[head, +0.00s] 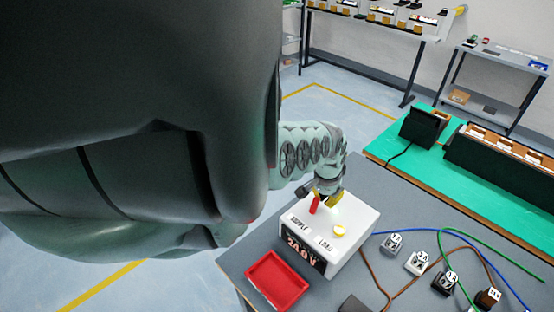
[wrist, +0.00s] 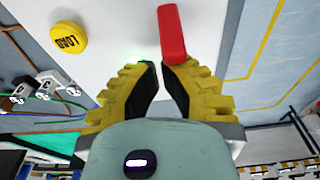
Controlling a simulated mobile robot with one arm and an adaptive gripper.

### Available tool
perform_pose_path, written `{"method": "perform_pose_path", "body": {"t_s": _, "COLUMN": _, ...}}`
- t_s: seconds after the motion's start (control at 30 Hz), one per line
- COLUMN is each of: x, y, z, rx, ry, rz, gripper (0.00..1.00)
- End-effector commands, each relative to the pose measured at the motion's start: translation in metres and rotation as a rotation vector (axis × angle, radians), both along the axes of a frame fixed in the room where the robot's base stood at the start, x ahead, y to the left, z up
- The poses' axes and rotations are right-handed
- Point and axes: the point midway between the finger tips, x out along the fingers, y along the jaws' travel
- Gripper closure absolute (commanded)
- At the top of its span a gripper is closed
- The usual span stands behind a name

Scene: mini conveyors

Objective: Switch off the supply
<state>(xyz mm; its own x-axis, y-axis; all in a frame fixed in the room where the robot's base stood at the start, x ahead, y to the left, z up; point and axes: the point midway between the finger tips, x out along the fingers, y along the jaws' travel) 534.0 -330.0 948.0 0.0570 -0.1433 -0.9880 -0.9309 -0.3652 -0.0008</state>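The red supply lever (head: 314,203) stands up from the top; in the wrist view the red lever (wrist: 172,33) lies just beyond the right fingertip. The yellow load knob (head: 339,231) is to its right; the load knob (wrist: 68,40) is at upper left in the wrist view. My gripper (head: 328,198) is over the box beside the lever. Its fingertips (wrist: 159,66) are a narrow gap apart, with nothing seen between them. A green glow shows by the left fingertip.
A red tray (head: 277,280) sits in front of the box. Several small terminal blocks (head: 416,263) with blue, brown and green cables lie to the right. A green-topped bench (head: 400,150) with black conveyors is behind right. Shelves stand at the back wall.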

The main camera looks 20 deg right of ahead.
Motion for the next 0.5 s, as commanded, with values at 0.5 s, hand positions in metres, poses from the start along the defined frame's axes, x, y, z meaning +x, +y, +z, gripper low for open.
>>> {"method": "perform_pose_path", "body": {"t_s": 0.5, "x": 0.0022, "y": 0.0175, "z": 0.0083, "rx": -0.168, "ry": -0.064, "rz": 0.024, "gripper": 1.00}}
